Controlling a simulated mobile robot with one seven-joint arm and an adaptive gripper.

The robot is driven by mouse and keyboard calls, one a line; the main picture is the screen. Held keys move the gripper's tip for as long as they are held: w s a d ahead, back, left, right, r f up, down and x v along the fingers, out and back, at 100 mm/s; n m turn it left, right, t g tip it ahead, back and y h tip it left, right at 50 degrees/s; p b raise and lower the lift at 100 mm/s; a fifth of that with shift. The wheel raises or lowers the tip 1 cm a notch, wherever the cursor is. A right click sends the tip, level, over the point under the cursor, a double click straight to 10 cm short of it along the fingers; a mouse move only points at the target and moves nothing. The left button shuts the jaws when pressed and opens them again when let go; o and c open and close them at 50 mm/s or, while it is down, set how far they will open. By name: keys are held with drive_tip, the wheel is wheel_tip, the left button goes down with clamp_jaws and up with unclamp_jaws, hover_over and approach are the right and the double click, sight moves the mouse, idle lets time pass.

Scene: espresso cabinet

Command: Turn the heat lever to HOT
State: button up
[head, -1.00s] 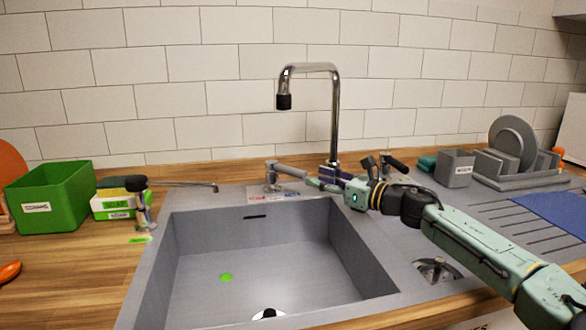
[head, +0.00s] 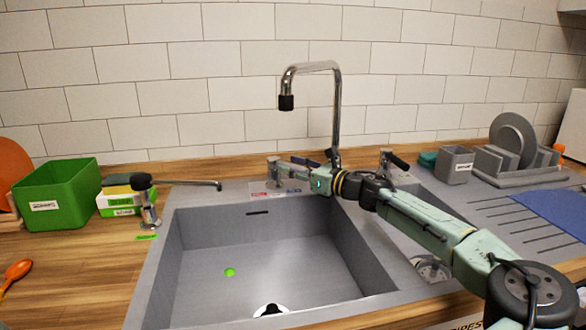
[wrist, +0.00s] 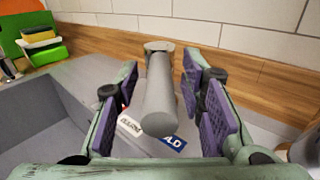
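The heat lever is a grey cylindrical handle on a short post (head: 272,170) behind the sink's back rim. In the wrist view the lever (wrist: 160,98) points toward the camera, over a label strip with a red part at left and a blue part (wrist: 173,142) at right. My gripper (head: 300,178) is open at the lever, its handle mostly hidden in the head view. In the wrist view the gripper's purple pads (wrist: 218,112) stand on both sides of the handle, with a visible gap on each side.
The chrome faucet (head: 336,110) rises just behind my gripper. The grey sink (head: 270,255) lies in front. A soap dispenser (head: 147,205) and green bin (head: 58,195) are at left. A black-handled fitting (head: 390,160), grey cup (head: 455,165) and dish rack (head: 515,175) are at right.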

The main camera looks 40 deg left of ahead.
clamp_jaws()
idle(0.6)
